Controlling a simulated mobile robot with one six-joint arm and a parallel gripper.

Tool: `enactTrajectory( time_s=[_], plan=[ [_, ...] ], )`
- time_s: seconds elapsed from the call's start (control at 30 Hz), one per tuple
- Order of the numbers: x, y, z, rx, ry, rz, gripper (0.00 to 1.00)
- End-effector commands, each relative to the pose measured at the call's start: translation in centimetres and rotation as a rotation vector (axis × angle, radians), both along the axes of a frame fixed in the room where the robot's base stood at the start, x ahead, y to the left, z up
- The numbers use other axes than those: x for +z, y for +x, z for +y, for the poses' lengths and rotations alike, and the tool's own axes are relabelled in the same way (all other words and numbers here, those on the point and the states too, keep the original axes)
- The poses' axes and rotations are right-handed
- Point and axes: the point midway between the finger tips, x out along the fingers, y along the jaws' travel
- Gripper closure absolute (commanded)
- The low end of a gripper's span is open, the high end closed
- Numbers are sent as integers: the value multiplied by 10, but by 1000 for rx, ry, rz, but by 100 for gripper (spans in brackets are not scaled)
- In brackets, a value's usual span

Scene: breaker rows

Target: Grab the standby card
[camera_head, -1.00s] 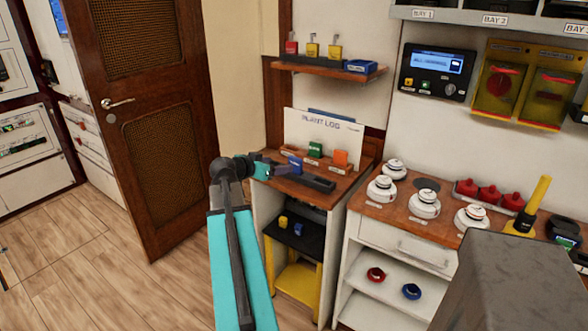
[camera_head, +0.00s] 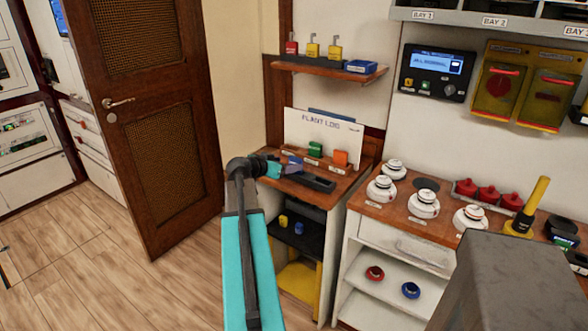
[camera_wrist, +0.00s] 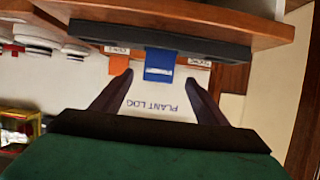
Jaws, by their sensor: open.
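I cannot read which one is marked standby. My gripper (camera_head: 286,168) is at the blue card and partly covers it in the head view. In the upside-down wrist view, my open gripper (camera_wrist: 159,77) has one finger on each side of the blue card (camera_wrist: 159,65), with no visible contact. The orange card (camera_wrist: 118,66) is left of the fingers there, and the green card is hidden.
A dark tray (camera_head: 318,184) lies in front of the cards. A white PLANT LOG board (camera_head: 322,128) stands behind them. A shelf with padlocks (camera_head: 313,50) hangs above. The floor at left is clear.

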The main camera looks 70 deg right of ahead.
Motion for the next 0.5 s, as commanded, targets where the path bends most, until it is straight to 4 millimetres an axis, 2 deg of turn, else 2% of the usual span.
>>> enactTrajectory(
  time_s=[0.3, 0.5],
  plan=[
    [-11, -8, -33, -1, 1, 1, 33],
    [-15, -10, -39, 0, -1, 0, 33]
  ],
)
